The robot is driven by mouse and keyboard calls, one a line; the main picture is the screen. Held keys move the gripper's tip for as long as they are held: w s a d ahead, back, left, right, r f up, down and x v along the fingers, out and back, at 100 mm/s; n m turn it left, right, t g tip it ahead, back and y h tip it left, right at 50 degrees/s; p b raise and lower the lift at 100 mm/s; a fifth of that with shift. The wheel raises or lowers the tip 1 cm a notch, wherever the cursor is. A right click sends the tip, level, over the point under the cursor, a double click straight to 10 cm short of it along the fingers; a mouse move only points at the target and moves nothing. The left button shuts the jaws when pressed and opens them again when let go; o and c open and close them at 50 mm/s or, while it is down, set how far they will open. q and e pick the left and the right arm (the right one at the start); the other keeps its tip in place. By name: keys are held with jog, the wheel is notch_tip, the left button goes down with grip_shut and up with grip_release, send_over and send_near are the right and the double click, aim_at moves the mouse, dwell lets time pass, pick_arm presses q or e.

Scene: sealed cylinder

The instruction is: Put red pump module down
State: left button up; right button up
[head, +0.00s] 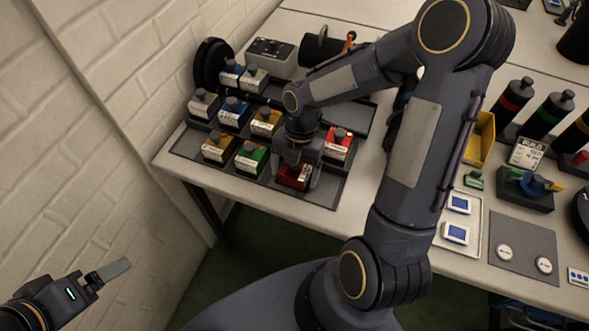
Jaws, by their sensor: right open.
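A dark red module (292,179) sits at the front of the dark grey mat (325,192) on the table. My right gripper (296,174) points down over it, its fingers open on either side. I cannot tell whether the fingers touch it. A red and white module (338,145) stands just behind it to the right. My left gripper (113,269) is at the lower left, away from the table, with nothing seen in it. I cannot tell whether its fingers are open or shut.
Green (250,158), orange (218,148), yellow (266,122), blue (234,113) and white (203,104) modules stand close by on the left. A yellow bin (480,139) and a light tray (461,244) lie right of my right arm. A brick wall (110,110) borders the left.

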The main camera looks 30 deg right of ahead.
jog(key=shift+r, duration=0.1)
jog(key=shift+r, duration=0.2)
jog(key=v, duration=1.1)
jog(key=s+a+r+m+t, duration=0.1)
jog(key=s+m, duration=0.6)
jog(key=m, duration=0.7)
jog(key=s+a+r+m+t+y, duration=0.1)
jog(key=s+r+m+t, duration=0.3)
jog(key=m, duration=0.9)
jog(key=s+t, duration=0.2)
jog(key=s, duration=0.2)
jog(key=shift+a+r+m+t, duration=0.25)
jog(key=shift+a+m+t, duration=0.05)
jog(key=shift+a+m, duration=0.1)
